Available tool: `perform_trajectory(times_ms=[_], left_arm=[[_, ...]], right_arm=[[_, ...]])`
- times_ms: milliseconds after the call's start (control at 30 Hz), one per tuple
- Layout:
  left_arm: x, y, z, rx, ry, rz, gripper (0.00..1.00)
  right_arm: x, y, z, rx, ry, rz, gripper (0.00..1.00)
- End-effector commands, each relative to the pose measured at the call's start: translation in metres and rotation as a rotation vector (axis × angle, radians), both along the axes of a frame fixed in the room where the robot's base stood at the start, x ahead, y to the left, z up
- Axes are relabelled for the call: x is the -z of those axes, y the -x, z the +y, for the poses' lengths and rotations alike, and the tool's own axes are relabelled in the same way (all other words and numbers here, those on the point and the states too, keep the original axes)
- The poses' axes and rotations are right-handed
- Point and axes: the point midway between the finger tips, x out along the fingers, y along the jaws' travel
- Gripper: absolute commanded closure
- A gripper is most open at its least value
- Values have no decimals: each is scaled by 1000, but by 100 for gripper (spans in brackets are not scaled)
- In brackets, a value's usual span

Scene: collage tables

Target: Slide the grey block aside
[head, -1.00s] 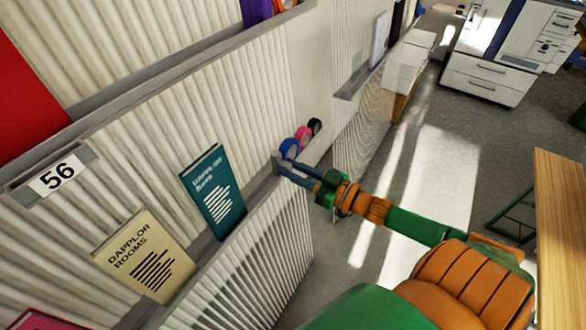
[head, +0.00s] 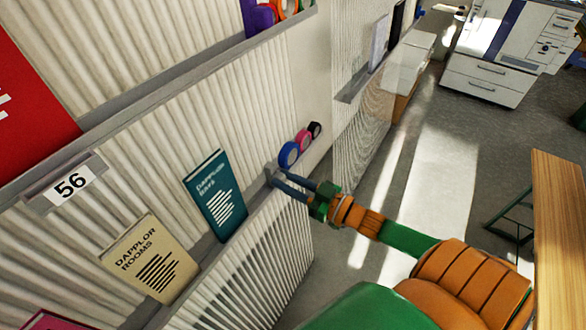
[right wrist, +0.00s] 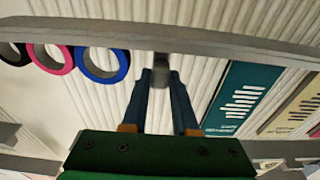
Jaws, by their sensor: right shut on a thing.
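The grey block (right wrist: 161,76) is a small piece at the shelf rail, between the fingertips of my right gripper (right wrist: 163,84) in the right wrist view. In the head view my right gripper (head: 277,178) reaches from the right to the shelf ledge and is shut on the block (head: 270,169), which is small and partly hidden there. The block is between the teal book (head: 216,194) and the blue tape roll (head: 288,154), apart from both. My left gripper is not in view.
A pink roll (head: 303,139) and a black roll (head: 315,130) stand beyond the blue one. A cream book (head: 149,258) leans left of the teal book. A wooden surface (head: 560,230) is at the right.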

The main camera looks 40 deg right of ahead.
Motion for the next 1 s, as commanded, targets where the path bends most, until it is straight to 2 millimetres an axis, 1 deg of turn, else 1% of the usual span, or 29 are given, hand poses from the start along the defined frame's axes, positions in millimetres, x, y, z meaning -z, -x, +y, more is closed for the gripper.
perform_trajectory(times_ms=[33, 100, 200, 300, 400, 633, 667, 700, 767, 1000], left_arm=[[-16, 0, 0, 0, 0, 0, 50], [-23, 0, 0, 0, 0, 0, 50], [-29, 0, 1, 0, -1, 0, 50], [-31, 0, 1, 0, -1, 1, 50], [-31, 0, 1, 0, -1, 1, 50], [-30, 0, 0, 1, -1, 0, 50], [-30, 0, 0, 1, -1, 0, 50], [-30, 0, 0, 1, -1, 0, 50], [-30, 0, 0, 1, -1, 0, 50], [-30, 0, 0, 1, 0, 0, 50]], right_arm=[[-6, 6, 12, 2, -6, 11, 100], [-4, 12, 27, 2, -5, 13, 100], [-2, 20, 44, 2, -1, 12, 100], [0, 24, 54, 2, -1, 11, 100], [1, 25, 57, 1, 2, 10, 100], [2, 25, 57, 1, 3, 9, 100], [2, 25, 57, 1, 3, 9, 68], [2, 25, 57, 1, 3, 9, 57], [1, 24, 57, 1, 2, 8, 43], [0, 24, 57, 1, 1, 6, 43]])
